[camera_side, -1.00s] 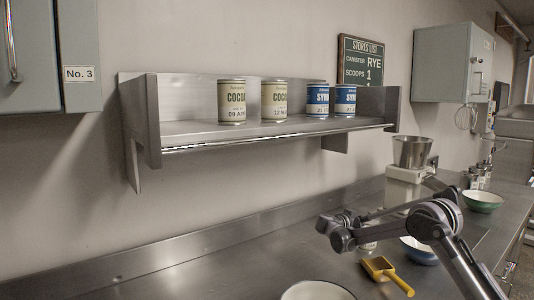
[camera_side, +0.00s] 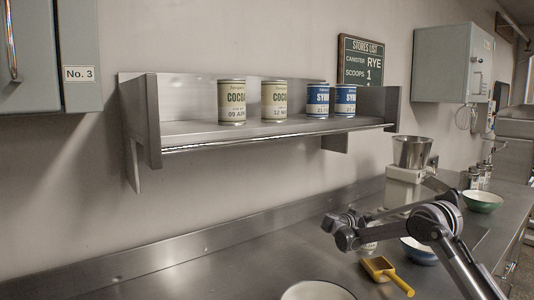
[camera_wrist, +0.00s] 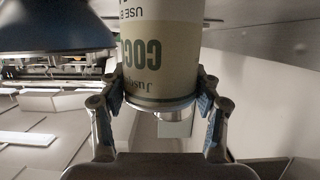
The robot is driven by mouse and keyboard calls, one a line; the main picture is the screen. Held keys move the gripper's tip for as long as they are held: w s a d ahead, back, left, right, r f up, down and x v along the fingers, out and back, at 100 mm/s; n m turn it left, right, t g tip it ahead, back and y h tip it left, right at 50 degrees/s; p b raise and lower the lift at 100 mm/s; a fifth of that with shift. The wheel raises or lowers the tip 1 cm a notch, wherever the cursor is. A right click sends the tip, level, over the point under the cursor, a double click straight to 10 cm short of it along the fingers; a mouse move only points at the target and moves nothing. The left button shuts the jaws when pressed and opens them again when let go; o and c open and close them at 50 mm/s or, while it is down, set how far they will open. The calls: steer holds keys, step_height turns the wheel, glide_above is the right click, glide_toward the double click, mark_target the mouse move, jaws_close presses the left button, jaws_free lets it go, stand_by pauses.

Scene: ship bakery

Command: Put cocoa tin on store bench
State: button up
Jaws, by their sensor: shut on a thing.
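A cream cocoa tin with dark green lettering is between the fingers of my gripper (camera_wrist: 160,92) in the wrist view, with blue pads against its sides. The held cocoa tin (camera_wrist: 158,62) appears upside down in that picture. In the side view, only a small pale part of what looks like this tin (camera_side: 370,246) shows under my arm, low over the steel bench (camera_side: 230,262); my fingers are hidden there. I cannot tell whether the tin touches the bench. Two other cocoa tins, the left one (camera_side: 231,102) and the right one (camera_side: 274,102), stand upright on the wall shelf.
Two blue syrup tins (camera_side: 331,100) stand on the shelf (camera_side: 190,128). A yellow scoop (camera_side: 386,274), a blue bowl (camera_side: 419,251) and a white bowl (camera_side: 318,291) lie close around my gripper. A scale with a steel pan (camera_side: 411,152) and a green bowl (camera_side: 482,201) stand farther back.

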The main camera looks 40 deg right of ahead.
steer(key=shift+r, duration=0.5)
steer(key=r, duration=0.2)
steer(key=s+r, duration=0.1)
steer(key=shift+d+r, duration=0.25)
steer(key=shift+r, duration=0.15)
steer(key=s+d+r, duration=0.4)
steer(key=s+r, duration=0.2)
steer(key=s, duration=0.3)
steer(key=w+a+n+t+y, duration=0.15)
steer(key=w+a, duration=0.35)
steer(key=a, duration=0.5)
steer(key=w+a+n+t, duration=0.25)
steer(key=w+a, duration=0.25)
steer(key=a, duration=0.5)
steer(key=w+a+n+t, duration=0.25)
steer(key=w+a, duration=0.25)
steer(key=a, duration=0.4)
steer(key=w+a+n+t+y, duration=0.1)
steer(key=a+n+t+y, duration=0.25)
steer(key=a, duration=1.45)
steer(key=w+a+f+m, duration=0.1)
steer(key=w+a+f, duration=0.3)
steer(key=a+f, duration=0.6)
steer(key=shift+a+f+h, duration=0.25)
steer(key=shift+a+h, duration=0.15)
steer(key=shift+a, duration=0.45)
steer(key=shift+f, duration=0.1)
